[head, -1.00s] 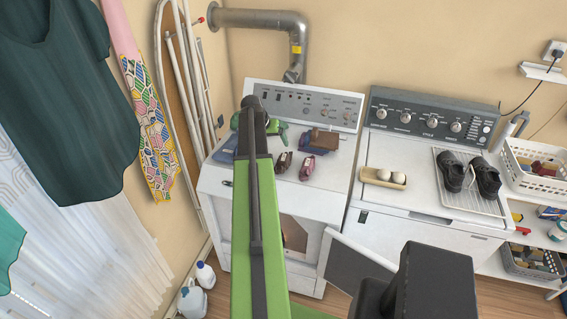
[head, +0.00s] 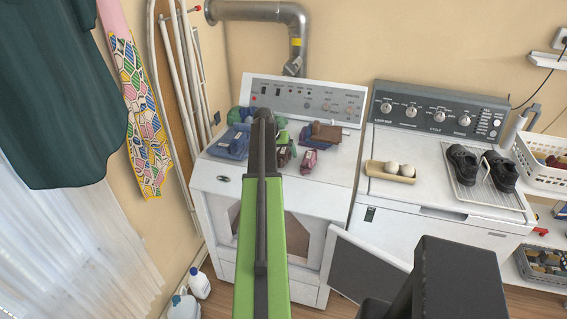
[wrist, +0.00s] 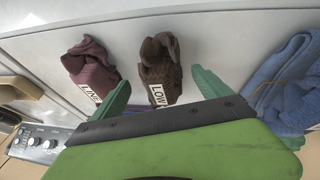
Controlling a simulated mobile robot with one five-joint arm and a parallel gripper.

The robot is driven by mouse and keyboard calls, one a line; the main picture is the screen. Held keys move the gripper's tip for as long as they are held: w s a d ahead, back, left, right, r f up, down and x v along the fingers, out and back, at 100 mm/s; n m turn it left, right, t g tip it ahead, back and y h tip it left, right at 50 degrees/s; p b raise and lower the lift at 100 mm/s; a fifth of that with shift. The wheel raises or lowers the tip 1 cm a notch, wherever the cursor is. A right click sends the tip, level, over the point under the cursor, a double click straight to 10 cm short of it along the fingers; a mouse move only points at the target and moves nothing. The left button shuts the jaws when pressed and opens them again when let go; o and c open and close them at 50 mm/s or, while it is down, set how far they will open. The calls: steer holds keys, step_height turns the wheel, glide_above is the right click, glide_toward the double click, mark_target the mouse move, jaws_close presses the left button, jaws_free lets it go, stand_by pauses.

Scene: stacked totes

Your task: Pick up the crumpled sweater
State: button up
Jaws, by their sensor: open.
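Several crumpled garments lie on top of the white dryer (head: 270,188). The dark brown knit one (wrist: 160,68), with a white "LOW" tag, looks most like a sweater. It shows in the wrist view between the two green fingers of my open gripper (wrist: 160,88), apart from both as far as I can see. A maroon garment (wrist: 90,66) with a "LINE" tag lies to its left, and a blue one (wrist: 290,85) to its right. In the head view the blue one (head: 232,143) is left of my arm, the maroon one (head: 308,160) right; my arm hides most of my gripper.
A brown cloth (head: 325,131) lies farther back on the dryer. The dryer's control panel (head: 300,98) rises behind. Bottles (head: 185,305) stand on the floor.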

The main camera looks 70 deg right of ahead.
steer(key=shift+d+f, duration=0.25)
steer(key=shift+f, duration=0.45)
steer(key=shift+r, duration=0.25)
steer(key=c, duration=1.9)
